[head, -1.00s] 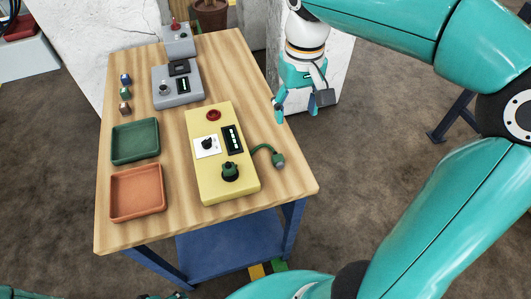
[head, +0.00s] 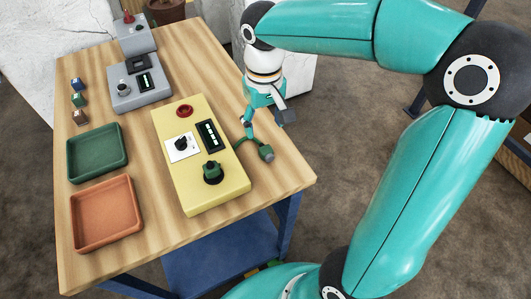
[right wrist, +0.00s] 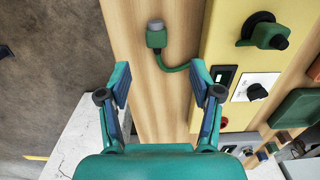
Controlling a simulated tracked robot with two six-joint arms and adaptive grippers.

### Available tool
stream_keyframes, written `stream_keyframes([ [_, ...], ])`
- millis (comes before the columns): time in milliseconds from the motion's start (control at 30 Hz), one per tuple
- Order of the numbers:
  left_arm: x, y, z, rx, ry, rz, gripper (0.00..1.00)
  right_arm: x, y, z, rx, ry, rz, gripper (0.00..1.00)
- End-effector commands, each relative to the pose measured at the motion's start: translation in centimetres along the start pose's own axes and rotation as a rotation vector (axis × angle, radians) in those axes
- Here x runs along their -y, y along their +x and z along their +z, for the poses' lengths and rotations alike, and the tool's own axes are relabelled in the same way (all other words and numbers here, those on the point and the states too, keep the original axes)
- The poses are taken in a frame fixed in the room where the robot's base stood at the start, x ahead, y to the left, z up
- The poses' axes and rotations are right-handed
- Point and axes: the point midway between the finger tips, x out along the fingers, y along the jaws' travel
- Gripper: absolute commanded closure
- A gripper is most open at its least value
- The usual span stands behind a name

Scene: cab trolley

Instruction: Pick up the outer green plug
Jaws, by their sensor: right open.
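The green plug with a grey end (head: 266,153) lies on the wooden table, right of the yellow control box (head: 228,186), on a short green cable that runs to the box. My right gripper (head: 266,122) is open and empty, pointing down just behind the plug. In the right wrist view the plug (right wrist: 156,38) shows ahead of the open fingertips (right wrist: 160,76), roughly centred between them and apart from both. A second green plug-like part (head: 212,171) sits on top of the yellow box. My left gripper is not in view.
Green (head: 98,151) and orange (head: 106,212) trays lie left of the yellow box. Grey control boxes (head: 140,86) and several small coloured blocks (head: 78,99) are farther back. The table (head: 290,180) is bare around the plug, near its right edge.

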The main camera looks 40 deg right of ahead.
Motion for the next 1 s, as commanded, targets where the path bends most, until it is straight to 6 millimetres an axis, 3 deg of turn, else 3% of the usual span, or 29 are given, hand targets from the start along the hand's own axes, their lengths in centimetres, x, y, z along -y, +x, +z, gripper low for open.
stream_keyframes([
  [133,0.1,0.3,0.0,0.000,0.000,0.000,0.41,0.0,2.9,0.1,0.004,-0.001,0.001,0.35],
  [467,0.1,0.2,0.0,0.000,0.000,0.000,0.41,-0.1,5.3,0.0,0.003,-0.002,0.000,0.35],
  [700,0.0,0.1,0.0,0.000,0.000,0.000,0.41,-0.5,8.6,-0.1,0.004,-0.003,0.000,0.35],
  [1000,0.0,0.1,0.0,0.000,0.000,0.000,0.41,-0.4,9.7,-0.1,0.000,-0.003,-0.001,0.35],
])
